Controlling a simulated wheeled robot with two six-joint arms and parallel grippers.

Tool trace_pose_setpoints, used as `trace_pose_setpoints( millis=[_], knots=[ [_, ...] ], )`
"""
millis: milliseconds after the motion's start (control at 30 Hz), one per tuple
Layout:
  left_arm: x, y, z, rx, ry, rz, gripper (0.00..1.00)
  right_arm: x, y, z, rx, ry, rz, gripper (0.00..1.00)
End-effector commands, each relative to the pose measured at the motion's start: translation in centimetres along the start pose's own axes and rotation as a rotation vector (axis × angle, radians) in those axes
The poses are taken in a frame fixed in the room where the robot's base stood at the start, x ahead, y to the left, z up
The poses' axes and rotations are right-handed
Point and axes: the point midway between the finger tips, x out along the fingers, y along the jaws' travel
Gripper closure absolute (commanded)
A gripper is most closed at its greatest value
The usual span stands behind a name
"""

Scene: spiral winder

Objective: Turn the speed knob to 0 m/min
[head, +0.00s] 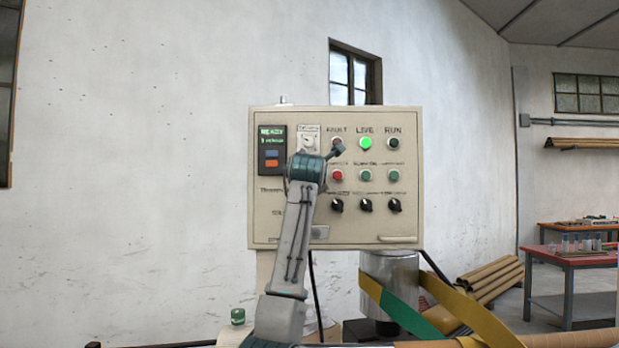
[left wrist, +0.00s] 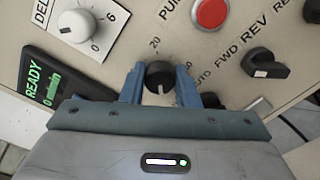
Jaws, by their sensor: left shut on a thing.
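The speed knob (left wrist: 158,72) is black and round on the cream control panel (head: 272,220). In the left wrist view its white mark points down the picture; a "20" shows above it and a "0" to its right. My left gripper (left wrist: 160,86) is shut on the knob, with one blue finger on each side. In the head view my left arm covers the knob. The display (head: 271,147) is lit green; it also shows in the left wrist view (left wrist: 45,85), reading READY with what looks like 0 m/min below. My right gripper is out of view.
A white delay knob (left wrist: 78,25), a red button (left wrist: 211,12) and a black selector (left wrist: 264,63) sit near the gripper. The green LIVE lamp (head: 365,143) is lit. A metal cylinder (head: 392,272) and green-yellow strap (head: 407,310) stand below the panel.

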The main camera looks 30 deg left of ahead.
Motion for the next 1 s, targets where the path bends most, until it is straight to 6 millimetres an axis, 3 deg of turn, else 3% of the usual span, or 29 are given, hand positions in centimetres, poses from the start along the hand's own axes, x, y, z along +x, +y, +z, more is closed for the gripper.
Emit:
trace_pose_setpoints(
  millis=[467,500,600,1000],
  knots=[
    [0.03,-0.08,-0.01,-0.017,0.0,-0.001,0.94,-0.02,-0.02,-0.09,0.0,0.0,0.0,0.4],
    [0.03,-0.08,-0.01,-0.017,0.0,-0.001,0.7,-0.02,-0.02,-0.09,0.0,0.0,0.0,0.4],
    [0.02,-0.07,0.0,-0.017,0.0,-0.001,0.5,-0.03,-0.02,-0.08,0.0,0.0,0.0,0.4],
    [-0.42,-0.09,-0.02,-0.016,-0.001,0.001,0.5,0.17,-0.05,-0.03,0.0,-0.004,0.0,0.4]
  ],
)
